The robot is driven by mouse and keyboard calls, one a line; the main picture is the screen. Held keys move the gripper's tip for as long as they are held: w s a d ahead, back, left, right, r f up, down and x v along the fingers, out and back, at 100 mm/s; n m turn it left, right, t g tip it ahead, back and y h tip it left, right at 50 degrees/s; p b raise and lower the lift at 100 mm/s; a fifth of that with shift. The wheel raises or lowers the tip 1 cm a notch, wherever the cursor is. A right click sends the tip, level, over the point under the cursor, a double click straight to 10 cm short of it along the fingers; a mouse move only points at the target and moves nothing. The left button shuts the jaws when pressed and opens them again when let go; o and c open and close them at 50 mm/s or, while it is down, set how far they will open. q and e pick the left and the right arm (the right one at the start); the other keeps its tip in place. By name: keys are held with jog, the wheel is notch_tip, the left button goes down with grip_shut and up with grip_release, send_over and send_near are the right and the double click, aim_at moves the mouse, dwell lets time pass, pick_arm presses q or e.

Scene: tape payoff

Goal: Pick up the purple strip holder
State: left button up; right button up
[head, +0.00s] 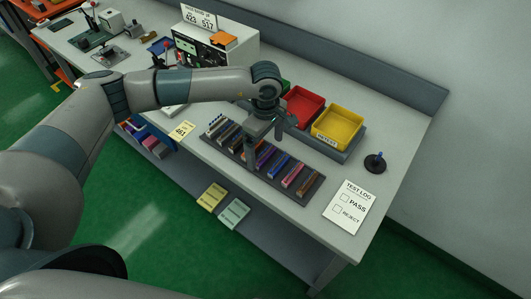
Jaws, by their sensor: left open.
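A dark rack (316,190) on the bench holds a row of several coloured strip holders. A purple-blue strip holder (277,166) lies right of the row's middle, between a blue one (264,156) and a pink-red one (292,174). The blue and purple tones are hard to tell apart at this size. My left gripper (265,143) is open, pointing down over the middle of the rack, just up and left of the purple-blue holder. It hides part of the row. I cannot tell its height above the holders. My right gripper is not in view.
Red (304,106) and yellow (338,126) bins stand close behind the rack. A white instrument box (232,40) is farther back left. A test log sheet (350,206) and a dark round stand (375,162) lie to the right. Bench space around the sheet is clear.

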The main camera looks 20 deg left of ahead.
pick_arm(q)
jog(key=shift+f+p, duration=0.35)
jog(key=shift+f, duration=0.85)
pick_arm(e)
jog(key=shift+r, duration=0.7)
pick_arm(q)
jog(key=shift+c, duration=0.7)
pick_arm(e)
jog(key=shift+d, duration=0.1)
pick_arm(q)
jog(key=c, duration=1)
jog(key=shift+r, duration=0.15)
jog(key=shift+c, duration=0.2)
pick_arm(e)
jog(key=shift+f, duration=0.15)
pick_arm(q)
jog(key=shift+w+r+b, duration=0.1)
jog(key=shift+r+b, duration=0.45)
jog(key=shift+b, duration=0.15)
notch_tip(320, 180, up, 2)
jog(key=shift+r+b, duration=0.1)
jog(key=shift+b, duration=0.7)
jog(key=s+d+r+b, duration=0.5)
jog(key=d+r, duration=0.2)
jog(key=d, duration=0.3)
jog(key=shift+s+d+r, duration=0.2)
jog(key=shift+d+r, duration=0.05)
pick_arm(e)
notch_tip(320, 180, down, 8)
